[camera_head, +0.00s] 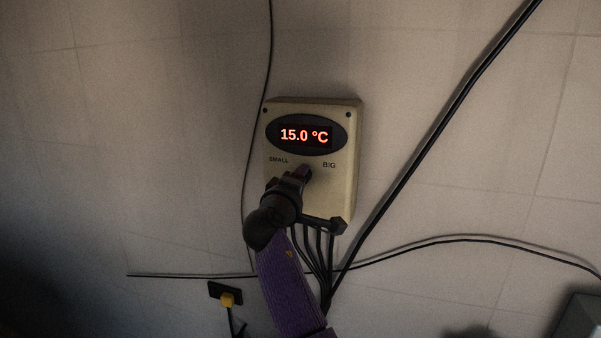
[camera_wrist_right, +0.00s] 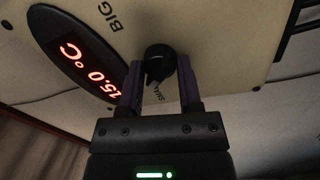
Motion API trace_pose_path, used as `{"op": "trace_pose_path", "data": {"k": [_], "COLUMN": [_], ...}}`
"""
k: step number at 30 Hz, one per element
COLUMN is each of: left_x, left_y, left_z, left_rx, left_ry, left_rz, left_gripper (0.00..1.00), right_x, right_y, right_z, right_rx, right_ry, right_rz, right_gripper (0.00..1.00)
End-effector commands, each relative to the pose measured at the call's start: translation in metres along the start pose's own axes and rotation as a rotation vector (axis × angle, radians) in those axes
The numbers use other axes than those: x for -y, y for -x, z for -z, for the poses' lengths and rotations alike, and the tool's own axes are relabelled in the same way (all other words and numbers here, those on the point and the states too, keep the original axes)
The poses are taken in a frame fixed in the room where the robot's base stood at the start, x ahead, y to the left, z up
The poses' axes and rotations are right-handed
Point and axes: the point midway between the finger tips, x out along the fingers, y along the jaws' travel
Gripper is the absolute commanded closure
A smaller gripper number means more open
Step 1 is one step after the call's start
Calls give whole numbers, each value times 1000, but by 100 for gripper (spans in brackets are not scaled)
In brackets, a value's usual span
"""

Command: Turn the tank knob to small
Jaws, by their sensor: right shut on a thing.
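The beige control box (camera_head: 345,190) hangs on the wall in the head view, its display (camera_head: 305,135) reading 15.0 °C. SMALL is printed at the left below the display and BIG at the right. My right gripper (camera_head: 304,175) reaches up to the panel between the two words and mostly hides the knob there. In the right wrist view the black knob (camera_wrist_right: 159,62) sits between the two fingers of my right gripper (camera_wrist_right: 160,82), which is shut on it. The display (camera_wrist_right: 88,66) also shows there. My left gripper is in neither view.
Several black cables (camera_head: 318,255) run from the underside of the box. A thick black cable (camera_head: 430,150) slants across the wall at the right. A wall socket with a yellow plug (camera_head: 227,299) is at lower left. The wall left of the box is mostly bare.

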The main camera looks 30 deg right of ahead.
Motion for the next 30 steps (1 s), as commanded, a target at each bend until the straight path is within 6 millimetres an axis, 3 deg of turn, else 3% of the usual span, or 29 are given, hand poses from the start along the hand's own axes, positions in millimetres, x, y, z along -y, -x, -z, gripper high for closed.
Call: {"op": "trace_pose_path", "data": {"k": [12, 29, 30], "left_x": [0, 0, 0], "left_y": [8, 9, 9], "left_z": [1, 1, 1], "left_rx": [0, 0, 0], "left_ry": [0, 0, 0], "left_rz": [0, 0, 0], "left_gripper": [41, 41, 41], "right_x": [-1, 0, 0], "right_y": [0, 0, 0], "right_z": [1, 0, 0], "right_rx": [-16, -17, -17], "right_ry": [181, 211, 211], "right_rz": [-1, 1, 1], "right_gripper": [100, 100, 53]}}
